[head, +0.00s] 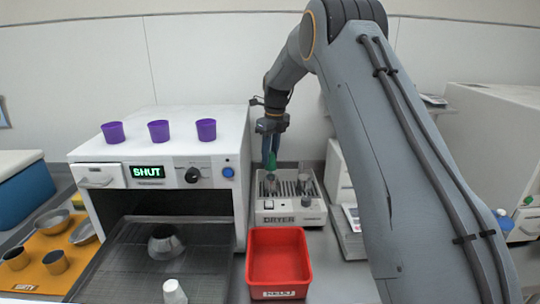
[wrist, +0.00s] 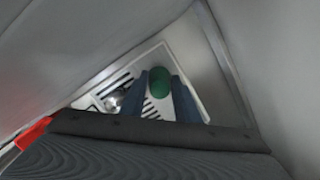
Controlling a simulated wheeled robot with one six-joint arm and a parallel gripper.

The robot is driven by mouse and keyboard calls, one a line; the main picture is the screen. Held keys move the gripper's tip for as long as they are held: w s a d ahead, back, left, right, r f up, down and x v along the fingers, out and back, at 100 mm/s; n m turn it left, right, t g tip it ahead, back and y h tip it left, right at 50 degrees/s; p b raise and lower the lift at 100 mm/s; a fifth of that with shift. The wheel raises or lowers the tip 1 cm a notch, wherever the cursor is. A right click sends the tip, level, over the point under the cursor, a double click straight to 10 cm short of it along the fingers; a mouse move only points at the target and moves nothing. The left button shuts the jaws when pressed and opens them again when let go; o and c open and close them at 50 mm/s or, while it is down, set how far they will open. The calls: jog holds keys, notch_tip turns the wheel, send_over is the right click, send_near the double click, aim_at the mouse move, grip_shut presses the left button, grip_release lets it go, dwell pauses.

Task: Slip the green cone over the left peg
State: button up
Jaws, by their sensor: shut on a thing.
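The green cone (head: 271,161) is held between the blue fingers of my gripper (head: 271,150), above the dryer (head: 290,216). It also shows in the wrist view (wrist: 159,79) between the two fingers (wrist: 163,98), over the slotted top. The dryer is a low white unit with a slotted rack. A greyish, partly see-through upright shape (head: 270,183) stands at the left of the rack, below the cone; I cannot tell if it is the left peg. A similar shape (head: 302,184) stands at the right. The cone appears apart from the rack.
A white oven (head: 170,150) with its front open and three purple cups (head: 158,131) on top stands left. A metal vessel (head: 165,241) and a white cup (head: 174,291) are before it. A red bin (head: 278,262) sits in front of the dryer. An orange mat (head: 40,275) holds metalware.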

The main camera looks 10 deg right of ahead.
aim_at(273, 154)
jog(key=shift+r+p, duration=0.6)
jog(key=shift+r, duration=0.2)
dwell(0.8)
dwell(0.3)
jog(key=o, duration=0.7)
jog(key=r+p, duration=0.2)
jog(key=r, duration=0.1)
jog(key=r+p, duration=0.1)
jog(key=r, duration=0.3)
jog(key=s+r+p, duration=0.1)
jog(key=r+p, duration=0.1)
jog(key=r, duration=0.2)
jog(key=shift+d+p, duration=0.35)
jog(key=shift+d, duration=0.05)
jog(key=shift+s, duration=0.1)
